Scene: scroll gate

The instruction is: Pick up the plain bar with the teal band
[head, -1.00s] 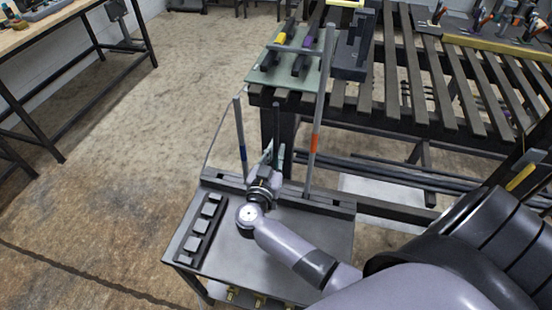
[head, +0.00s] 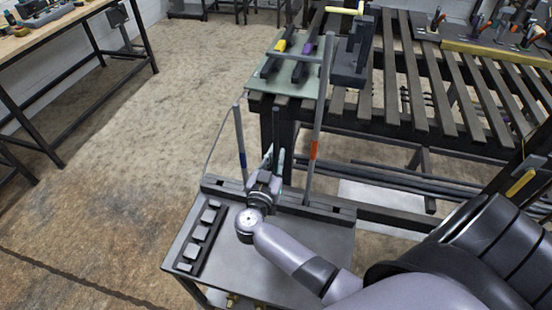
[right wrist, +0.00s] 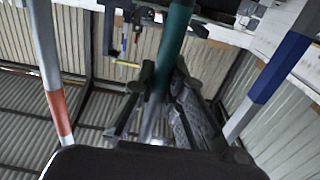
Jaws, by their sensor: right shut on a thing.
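The plain bar with the teal band (right wrist: 174,35) runs between my right gripper's fingers in the right wrist view. The teal band is above the fingertips there. My right gripper (head: 274,160) is shut on this bar, above the rack at the cart's back edge. In the head view the bar is hard to make out against the dark bench leg. A bar with a blue band (head: 241,145) stands to the left of the gripper, and one with an orange band (head: 317,125) stands to its right. They also show in the right wrist view, orange (right wrist: 54,90) and blue (right wrist: 272,75).
The grey cart (head: 315,245) carries a dark block strip (head: 195,245) on its left. A slatted bench (head: 425,85) stands behind, with a green mat (head: 262,82) and dark tools at its left end. Open floor (head: 150,150) lies to the left.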

